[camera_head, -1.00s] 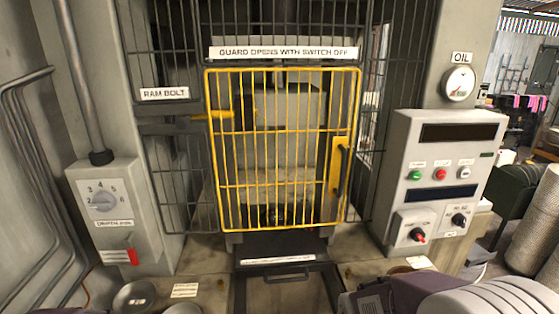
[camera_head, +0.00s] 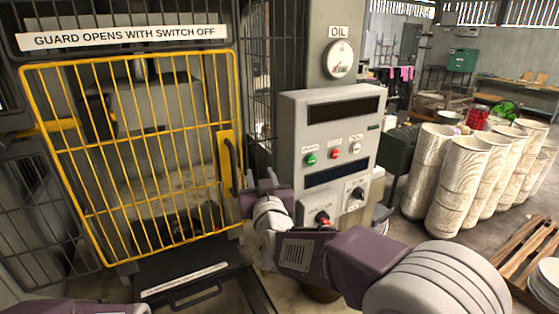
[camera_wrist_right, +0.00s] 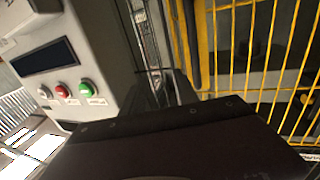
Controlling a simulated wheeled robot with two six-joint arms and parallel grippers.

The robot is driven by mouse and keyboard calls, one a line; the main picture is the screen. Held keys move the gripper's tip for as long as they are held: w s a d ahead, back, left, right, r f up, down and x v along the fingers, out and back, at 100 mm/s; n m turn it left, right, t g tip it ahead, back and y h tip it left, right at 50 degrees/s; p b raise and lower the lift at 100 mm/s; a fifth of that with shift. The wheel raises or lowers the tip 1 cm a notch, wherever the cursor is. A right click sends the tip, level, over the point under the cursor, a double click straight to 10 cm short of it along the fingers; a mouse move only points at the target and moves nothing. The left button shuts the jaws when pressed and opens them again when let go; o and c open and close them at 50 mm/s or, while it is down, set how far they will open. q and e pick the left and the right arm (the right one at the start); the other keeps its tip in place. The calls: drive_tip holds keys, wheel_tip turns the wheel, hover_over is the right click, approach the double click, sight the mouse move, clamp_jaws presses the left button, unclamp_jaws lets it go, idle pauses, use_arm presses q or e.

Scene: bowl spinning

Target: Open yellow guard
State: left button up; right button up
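The yellow guard (camera_head: 135,140), a barred mesh door, covers the front of the machine and appears shut. A dark vertical handle (camera_head: 231,165) is on the yellow plate at its right edge. My right gripper (camera_head: 250,200) is low beside this handle, in front of the control box. I cannot tell whether it touches the handle or is open, as its fingertips are not clear. In the right wrist view the guard's yellow bars (camera_wrist_right: 265,50) fill the right side, and a dark part of my gripper covers the bottom.
The grey control box (camera_head: 325,150) with buttons and switch knobs (camera_head: 322,217) stands right of the guard, close to my right arm. A dark drawer (camera_head: 190,280) with a handle is below the guard. White cylinder stacks (camera_head: 460,185) stand farther right.

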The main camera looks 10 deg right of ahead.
sight(234, 168)
drive_tip(key=s+a+n+y, duration=0.1)
drive_tip(key=s+a+y, duration=0.1)
drive_tip(key=a, duration=0.4)
drive_tip(key=w+p, duration=0.1)
drive_tip(key=w, duration=0.3)
drive_tip(key=w+p, duration=0.2)
drive_tip(key=w, duration=0.2)
drive_tip(key=shift+a+f, duration=0.1)
drive_tip(key=shift+a, duration=0.1)
drive_tip(key=shift+w+a, duration=0.25)
drive_tip(key=shift+w, duration=0.2)
use_arm(q)
drive_tip(key=r, duration=0.3)
drive_tip(key=shift+s+a, duration=0.15)
drive_tip(key=shift+s, duration=0.15)
use_arm(e)
drive_tip(key=shift+d, duration=0.1)
drive_tip(key=shift+c, duration=0.4)
clamp_jaws()
drive_tip(key=shift+w, duration=0.1)
